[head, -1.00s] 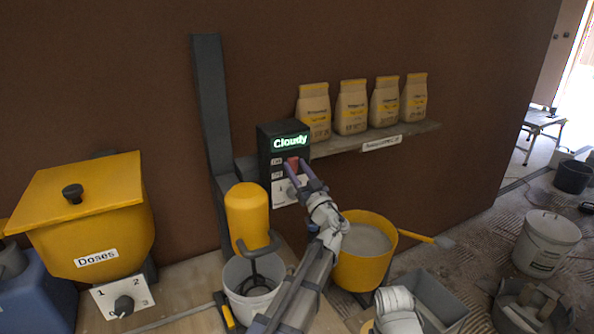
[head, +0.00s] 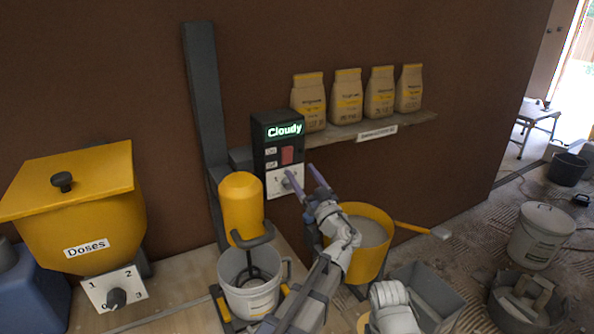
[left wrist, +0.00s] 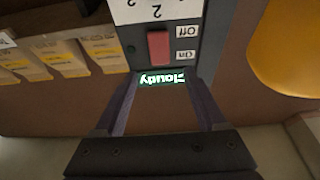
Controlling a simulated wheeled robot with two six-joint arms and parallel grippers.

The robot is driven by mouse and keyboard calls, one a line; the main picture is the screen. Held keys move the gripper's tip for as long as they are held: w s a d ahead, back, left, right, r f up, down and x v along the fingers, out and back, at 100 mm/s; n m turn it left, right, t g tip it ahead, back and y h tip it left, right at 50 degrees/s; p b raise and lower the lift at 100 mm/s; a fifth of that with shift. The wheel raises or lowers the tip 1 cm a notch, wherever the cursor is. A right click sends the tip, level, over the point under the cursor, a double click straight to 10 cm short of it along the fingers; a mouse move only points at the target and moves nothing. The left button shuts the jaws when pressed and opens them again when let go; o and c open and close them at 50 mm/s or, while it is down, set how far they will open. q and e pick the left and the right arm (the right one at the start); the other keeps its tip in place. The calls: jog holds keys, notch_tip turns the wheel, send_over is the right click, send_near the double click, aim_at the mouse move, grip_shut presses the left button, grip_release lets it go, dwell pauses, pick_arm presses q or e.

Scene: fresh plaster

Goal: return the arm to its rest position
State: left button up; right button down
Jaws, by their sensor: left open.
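My left gripper (head: 299,173) is open and empty, its two fingers pointing up toward the control box. In the left wrist view the open fingers (left wrist: 161,100) frame the box's lit display, seen upside down. The dark control box (head: 266,148) reads "Cloudy" and has a red switch (head: 287,155) and a numbered dial (head: 288,181). One fingertip overlaps the dial in the head view; I cannot tell if they touch. The red switch (left wrist: 159,48) also shows in the left wrist view, clear of the fingers. My right gripper is not in view.
A yellow mixer (head: 241,205) stands over a white bucket (head: 239,298) left of my left arm. A yellow tub (head: 383,258) is close on its right. Several bags (head: 347,97) stand on a shelf (head: 409,125). A yellow hopper (head: 70,215) is at the left.

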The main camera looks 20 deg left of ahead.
pick_arm(q)
jog(key=shift+s+d+f, duration=0.15)
jog(key=shift+s+d, duration=0.1)
jog(key=s+f+m+g+h+p, duration=0.45)
jog(key=s+f+g, duration=0.45)
jog(key=s+f, duration=0.45)
jog(key=s+d+f+m+g+h, duration=0.3)
jog(key=s+d+f+m+h, duration=0.1)
jog(key=s+d, duration=0.3)
jog(key=s+d+f+m+g+h+p, duration=0.1)
jog(key=s+d+f+m+g+h, duration=0.2)
jog(key=s+d+f+m+h, duration=0.1)
jog(key=s+d+f+h, duration=0.1)
jog(key=s+d+h, duration=0.1)
jog(key=s+d, duration=0.1)
jog(key=shift+s+d+f+p, duration=0.15)
jog(key=shift+s+d+p, duration=0.15)
jog(key=shift+d, duration=0.4)
